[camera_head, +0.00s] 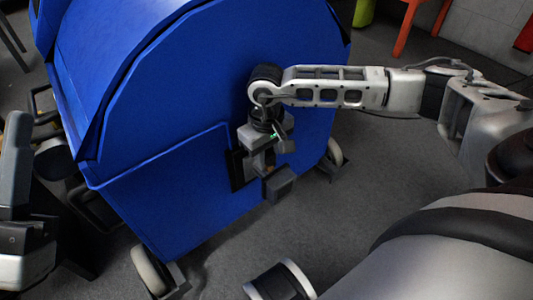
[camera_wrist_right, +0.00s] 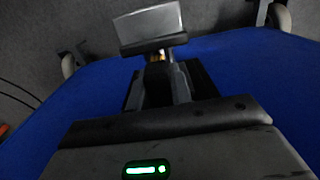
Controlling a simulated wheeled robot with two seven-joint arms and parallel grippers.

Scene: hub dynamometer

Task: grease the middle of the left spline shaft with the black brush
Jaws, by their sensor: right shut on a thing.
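My right gripper (camera_head: 264,165) is in front of the side of a large blue housing (camera_head: 190,110), fingers pointing down. It is shut on a small dark thing with a yellowish bit (camera_wrist_right: 156,60), which shows between the fingers in the right wrist view. The fingers hide most of it, and I cannot tell if it is the black brush. A black square patch (camera_head: 236,170) on the blue side lies just behind the gripper. I cannot make out any spline shaft. At the left edge a grey part, apparently my left gripper (camera_head: 16,170), is cut off by the frame.
The blue housing stands on casters (camera_head: 150,270) on a dark grey floor (camera_head: 215,255). Dark equipment (camera_head: 75,190) stands at its left. An orange-legged piece of furniture (camera_head: 405,28) and a green object (camera_head: 364,12) are at the back right.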

